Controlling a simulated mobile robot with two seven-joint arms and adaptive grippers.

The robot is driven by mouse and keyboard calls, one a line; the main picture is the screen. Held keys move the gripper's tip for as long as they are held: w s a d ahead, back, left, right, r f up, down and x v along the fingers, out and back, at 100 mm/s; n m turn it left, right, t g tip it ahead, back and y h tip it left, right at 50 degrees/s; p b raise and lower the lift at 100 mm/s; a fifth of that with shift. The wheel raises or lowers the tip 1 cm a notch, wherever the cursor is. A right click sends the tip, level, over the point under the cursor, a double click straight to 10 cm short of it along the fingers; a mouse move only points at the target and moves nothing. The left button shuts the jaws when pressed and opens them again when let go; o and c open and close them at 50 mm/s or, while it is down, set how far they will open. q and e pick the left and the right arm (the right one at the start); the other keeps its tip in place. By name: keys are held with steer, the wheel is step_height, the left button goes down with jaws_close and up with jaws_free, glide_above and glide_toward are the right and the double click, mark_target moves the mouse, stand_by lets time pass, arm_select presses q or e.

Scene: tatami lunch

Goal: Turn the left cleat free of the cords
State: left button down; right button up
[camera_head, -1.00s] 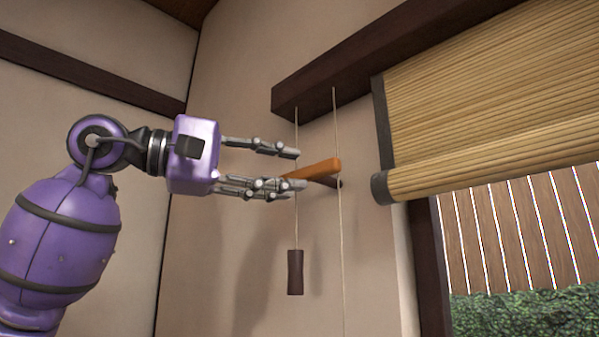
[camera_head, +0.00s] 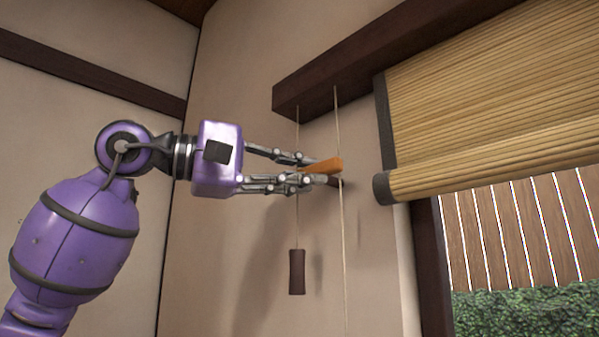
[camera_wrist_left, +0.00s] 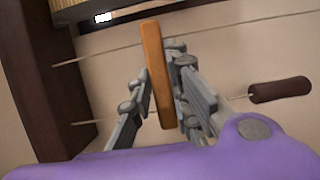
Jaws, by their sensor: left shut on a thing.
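The left cleat is an orange wooden bar (camera_head: 328,165) on a dark mount (camera_head: 334,181) at the wall; it also shows in the left wrist view (camera_wrist_left: 156,70). My left gripper (camera_head: 308,169) is shut on the cleat, with fingers above and below it in the head view and on both sides of it in the wrist view (camera_wrist_left: 163,108). Two thin cords hang from the dark beam. The left cord (camera_head: 297,225) passes by my fingers, and the right cord (camera_head: 341,250) passes by the cleat's right end. Whether either cord is wrapped on the cleat cannot be told. My right gripper is not in view.
A dark wooden weight (camera_head: 297,272) hangs on the left cord below my fingers. The dark beam (camera_head: 330,82) runs above. A rolled bamboo blind (camera_head: 480,100) hangs to the right over the window. The wall left of the cords is bare.

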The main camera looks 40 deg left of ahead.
arm_select(q)
steer(key=n+t+y+b, duration=0.2)
steer(key=n+b, duration=0.4)
steer(key=n, duration=0.1)
steer(key=n+t+y+b, duration=0.2)
steer(key=n+b, duration=0.4)
steer(key=n, duration=0.2)
steer(key=f+n+t+y+b, duration=0.1)
steer(key=n+t+y+b, duration=0.1)
steer(key=n+b, duration=0.4)
steer(key=shift+d+n, duration=0.3)
steer(key=shift+n, duration=0.4)
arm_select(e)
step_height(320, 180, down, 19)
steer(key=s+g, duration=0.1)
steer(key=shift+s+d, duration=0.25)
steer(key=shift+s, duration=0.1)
arm_select(q)
steer(key=shift+r+y, duration=0.1)
steer(key=shift+y, duration=0.2)
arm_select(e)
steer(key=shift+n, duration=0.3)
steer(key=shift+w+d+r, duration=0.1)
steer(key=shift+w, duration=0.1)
arm_select(q)
steer(key=c, duration=1.7)
jaws_free()
steer(key=shift+o, duration=0.3)
